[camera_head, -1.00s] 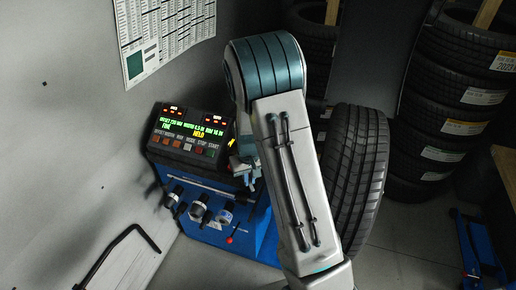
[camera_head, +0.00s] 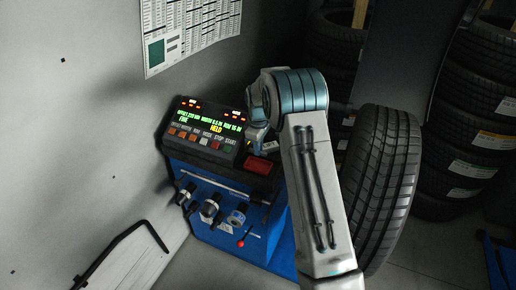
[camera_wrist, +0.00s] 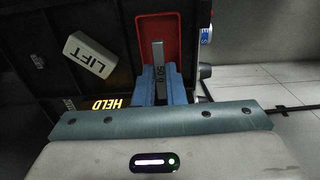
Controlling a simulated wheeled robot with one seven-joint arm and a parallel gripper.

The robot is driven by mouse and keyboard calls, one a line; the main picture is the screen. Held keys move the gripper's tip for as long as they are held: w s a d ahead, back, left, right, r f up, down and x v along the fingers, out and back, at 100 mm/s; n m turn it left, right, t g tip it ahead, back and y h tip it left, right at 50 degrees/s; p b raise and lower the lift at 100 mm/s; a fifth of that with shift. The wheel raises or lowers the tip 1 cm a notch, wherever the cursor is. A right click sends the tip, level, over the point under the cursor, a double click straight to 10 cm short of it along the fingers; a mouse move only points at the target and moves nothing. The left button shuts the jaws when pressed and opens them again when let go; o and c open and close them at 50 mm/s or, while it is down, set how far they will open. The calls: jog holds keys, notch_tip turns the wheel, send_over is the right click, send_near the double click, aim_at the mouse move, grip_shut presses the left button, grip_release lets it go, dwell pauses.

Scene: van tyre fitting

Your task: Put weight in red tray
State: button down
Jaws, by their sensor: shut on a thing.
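I cannot tell whether the weight touches the tray floor. In the head view the red tray (camera_head: 263,165) sits on top of the blue machine, just below my gripper (camera_head: 256,146). The weight cannot be made out there.
A pale block marked "LIFT" (camera_wrist: 88,53) lies left of the tray. The display panel (camera_head: 207,130) stands left of my gripper on the blue balancing machine (camera_head: 236,243). A tyre (camera_head: 386,180) stands close right of my arm. Stacked tyres (camera_head: 470,140) are at the right.

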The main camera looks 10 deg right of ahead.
jog(key=shift+f+b, duration=1.8)
jog(key=shift+f, duration=0.7)
jog(key=c, duration=1.4)
grip_release()
notch_tip(320, 180, up, 14)
jog(key=b, duration=0.1)
